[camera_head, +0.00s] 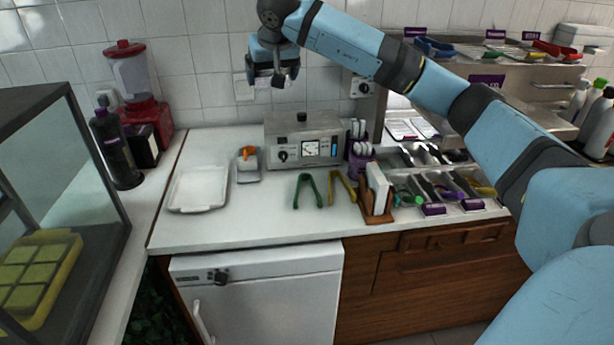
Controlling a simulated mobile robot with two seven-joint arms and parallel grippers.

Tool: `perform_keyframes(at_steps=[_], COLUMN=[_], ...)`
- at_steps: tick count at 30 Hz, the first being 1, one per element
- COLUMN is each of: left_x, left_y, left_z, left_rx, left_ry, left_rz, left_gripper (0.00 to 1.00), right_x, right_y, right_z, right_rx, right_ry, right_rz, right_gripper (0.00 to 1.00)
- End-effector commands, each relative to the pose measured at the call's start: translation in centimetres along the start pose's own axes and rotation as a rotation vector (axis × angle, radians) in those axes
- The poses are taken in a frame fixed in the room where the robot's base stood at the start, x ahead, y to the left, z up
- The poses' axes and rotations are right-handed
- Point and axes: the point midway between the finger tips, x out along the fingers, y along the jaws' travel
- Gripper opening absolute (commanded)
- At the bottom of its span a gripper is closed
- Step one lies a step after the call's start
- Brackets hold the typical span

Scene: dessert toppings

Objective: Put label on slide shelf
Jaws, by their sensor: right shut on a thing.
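My right gripper (272,76) hangs in the air at the top middle, in front of the tiled wall and above the steel machine. It is shut on a small dark thing (278,81), mostly hidden by the fingers; I cannot tell if it is the label. The steel slide shelf (550,68) stands at the right, partly behind my right arm. Several purple labels show along it, one standing at its top left (415,31) and one lower down (487,81). My left gripper is not in view.
A steel machine (285,127) stands at the back of the white counter (235,220). Green tongs (308,190), yellow tongs (343,186), a white tray (200,188) and a wooden holder (378,213) are on it. A red blender (135,90) and bottles stand left.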

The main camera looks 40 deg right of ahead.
Motion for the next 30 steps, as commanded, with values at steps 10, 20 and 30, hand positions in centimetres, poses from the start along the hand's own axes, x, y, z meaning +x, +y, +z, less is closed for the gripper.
perform_keyframes(at_steps=[10,20,30], left_x=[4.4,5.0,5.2], left_y=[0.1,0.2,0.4], left_z=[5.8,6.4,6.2], left_rx=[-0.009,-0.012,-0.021], left_ry=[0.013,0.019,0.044], left_rz=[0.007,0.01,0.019], left_gripper=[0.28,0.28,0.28], right_x=[12.3,15.1,22.8], right_y=[8.9,11.5,11.4], right_z=[11.4,14.5,19.0], right_rx=[0.133,0.175,0.175], right_ry=[-0.003,-0.003,-0.005], right_rz=[0.079,0.102,0.1], right_gripper=[0.64,0.64,0.64])
